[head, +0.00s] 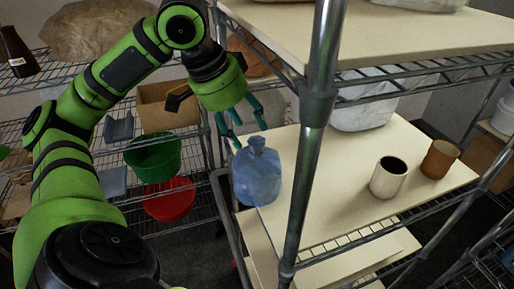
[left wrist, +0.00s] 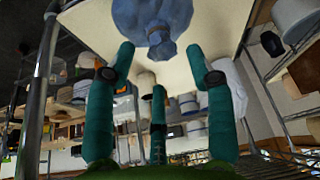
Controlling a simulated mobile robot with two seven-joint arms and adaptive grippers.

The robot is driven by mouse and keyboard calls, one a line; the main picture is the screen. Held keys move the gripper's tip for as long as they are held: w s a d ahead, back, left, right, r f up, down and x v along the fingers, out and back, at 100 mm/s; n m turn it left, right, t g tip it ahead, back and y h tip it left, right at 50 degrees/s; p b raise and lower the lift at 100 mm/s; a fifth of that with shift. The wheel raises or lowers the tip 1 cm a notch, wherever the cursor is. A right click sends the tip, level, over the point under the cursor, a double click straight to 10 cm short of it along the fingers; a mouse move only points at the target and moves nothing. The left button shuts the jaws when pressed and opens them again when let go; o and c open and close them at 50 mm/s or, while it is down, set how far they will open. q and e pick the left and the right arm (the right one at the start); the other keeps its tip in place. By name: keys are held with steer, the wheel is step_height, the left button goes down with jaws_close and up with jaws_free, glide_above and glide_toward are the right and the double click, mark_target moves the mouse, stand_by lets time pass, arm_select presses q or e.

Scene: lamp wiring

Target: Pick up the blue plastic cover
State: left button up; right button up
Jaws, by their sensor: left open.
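The blue plastic cover (head: 256,178) is a mottled blue, jug-like piece with a narrow knob on top. It stands upright at the left corner of the cream shelf board in the head view. In the left wrist view the blue cover (left wrist: 150,14) shows at the top centre, its knob pointing between the fingers. My left gripper (head: 240,125) has teal fingers and is open just above and left of the knob. In the left wrist view the fingers of my left gripper (left wrist: 160,62) are spread and empty, apart from the cover. My right gripper is not in view.
A metal shelf post (head: 316,110) stands just right of the cover. A white cup (head: 389,178) and a brown cup (head: 440,159) stand farther right on the board (head: 330,215). A green bucket (head: 153,157) and a red bowl (head: 168,199) sit on the left rack.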

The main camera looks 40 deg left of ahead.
mark_target(255, 141)
arm_select(q)
steer(key=shift+w+d+r+p, duration=0.15)
steer(key=shift+w+p, duration=0.05)
steer(key=shift+p, duration=0.1)
steer(key=x, duration=0.5)
steer(key=shift+w+b, duration=0.1)
steer(key=shift+b, duration=0.3)
jaws_close()
